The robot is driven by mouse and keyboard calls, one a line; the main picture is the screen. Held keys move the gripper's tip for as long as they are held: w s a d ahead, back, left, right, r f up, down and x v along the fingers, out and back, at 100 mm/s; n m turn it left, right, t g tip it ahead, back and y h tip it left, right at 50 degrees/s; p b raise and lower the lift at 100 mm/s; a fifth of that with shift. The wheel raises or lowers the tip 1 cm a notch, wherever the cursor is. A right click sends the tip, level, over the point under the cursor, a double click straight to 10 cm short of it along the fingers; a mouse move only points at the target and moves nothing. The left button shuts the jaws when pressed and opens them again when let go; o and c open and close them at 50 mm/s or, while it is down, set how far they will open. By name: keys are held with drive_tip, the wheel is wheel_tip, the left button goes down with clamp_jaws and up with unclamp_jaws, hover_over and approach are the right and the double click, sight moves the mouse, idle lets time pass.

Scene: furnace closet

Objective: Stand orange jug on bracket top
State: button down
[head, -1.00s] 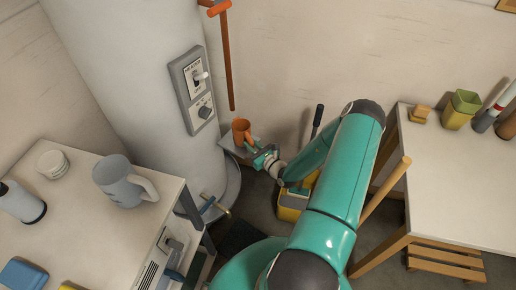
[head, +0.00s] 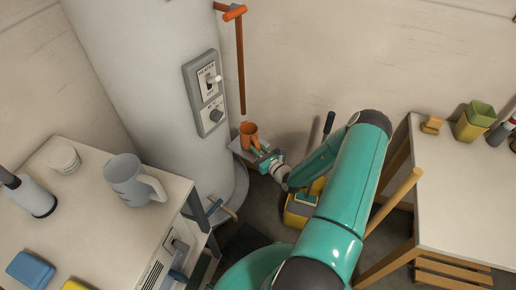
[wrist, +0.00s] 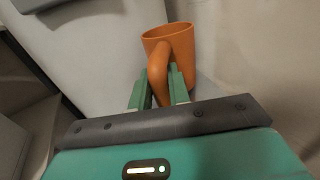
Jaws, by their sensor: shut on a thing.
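The orange jug (head: 249,131) is upright at the grey bracket top (head: 237,148), beside the pale tank. In the wrist view the jug (wrist: 180,43) has its open mouth up and its handle towards me. My gripper (head: 264,160) reaches it from the lower right. In the wrist view the green fingers of my gripper (wrist: 160,88) are shut on the handle, one on each side. The head view shows the jug over or on the bracket; whether its base touches is hidden by the fingers.
An orange pipe (head: 241,65) hangs just above the jug. A switch box (head: 206,90) is on the tank (head: 150,70). A bench (head: 95,190) with a grey mug (head: 130,182) stands at left, a table (head: 465,190) at right. A yellow bucket (head: 298,212) stands behind my arm.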

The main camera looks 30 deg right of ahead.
drive_tip(key=shift+f, duration=0.35)
drive_tip(key=c, duration=1.3)
unclamp_jaws()
drive_tip(key=shift+o, duration=0.2)
drive_tip(key=shift+s, duration=0.1)
drive_tip(key=s+d, duration=0.3)
drive_tip(key=s, duration=1.3)
drive_tip(key=shift+s+d, duration=0.15)
drive_tip(key=shift+d, duration=0.25)
